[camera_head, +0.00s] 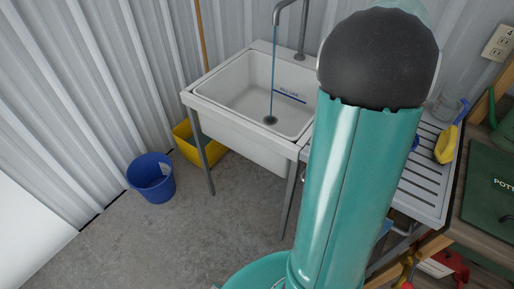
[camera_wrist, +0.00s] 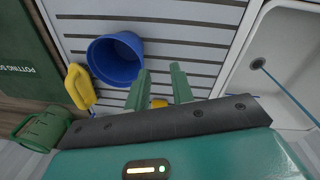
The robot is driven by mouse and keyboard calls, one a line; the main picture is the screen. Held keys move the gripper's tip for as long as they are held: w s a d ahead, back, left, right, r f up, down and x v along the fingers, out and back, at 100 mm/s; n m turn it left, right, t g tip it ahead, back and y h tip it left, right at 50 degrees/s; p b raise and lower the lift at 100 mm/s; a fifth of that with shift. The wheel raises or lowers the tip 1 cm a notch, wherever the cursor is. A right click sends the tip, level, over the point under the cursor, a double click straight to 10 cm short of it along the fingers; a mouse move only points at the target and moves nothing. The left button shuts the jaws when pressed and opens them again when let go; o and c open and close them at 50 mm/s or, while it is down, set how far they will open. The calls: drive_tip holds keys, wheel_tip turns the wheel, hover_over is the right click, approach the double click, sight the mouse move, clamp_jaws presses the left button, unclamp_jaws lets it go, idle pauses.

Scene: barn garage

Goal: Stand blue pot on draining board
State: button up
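The blue pot (camera_wrist: 115,60) is on the slatted draining board (camera_wrist: 195,48) in the wrist view. Its round opening faces the camera; I cannot tell whether it is fully upright. My gripper (camera_wrist: 162,68) is open, its two green fingers apart with slats showing between them. The pot is beside the left finger in that view, not between the fingers. I cannot tell whether they touch. In the head view my arm hides most of the draining board (camera_head: 424,190) and nearly all of the pot.
A white sink (camera_head: 245,137) with running water adjoins the board. A blue bucket (camera_head: 152,180) and yellow crate (camera_head: 190,146) are on the floor. Open floor lies in front.

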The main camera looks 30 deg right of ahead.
drive_tip(key=w+a+r+n+t, duration=0.2)
drive_tip(key=w+a+r, duration=0.1)
drive_tip(key=a, duration=0.9)
drive_tip(key=w+a+r+n+t, duration=0.1)
drive_tip(key=w+a+r+n, duration=0.15)
drive_tip(key=a, duration=0.95)
drive_tip(key=s+a+n+t, duration=0.1)
drive_tip(key=s+a, duration=0.3)
drive_tip(key=a, duration=0.5)
drive_tip(key=s+a+n+t, duration=0.2)
drive_tip(key=s+a+n, duration=0.2)
drive_tip(key=a, duration=0.5)
drive_tip(key=shift+a+y, duration=0.25)
drive_tip(key=shift+y, duration=0.15)
drive_tip(key=shift+d, duration=0.15)
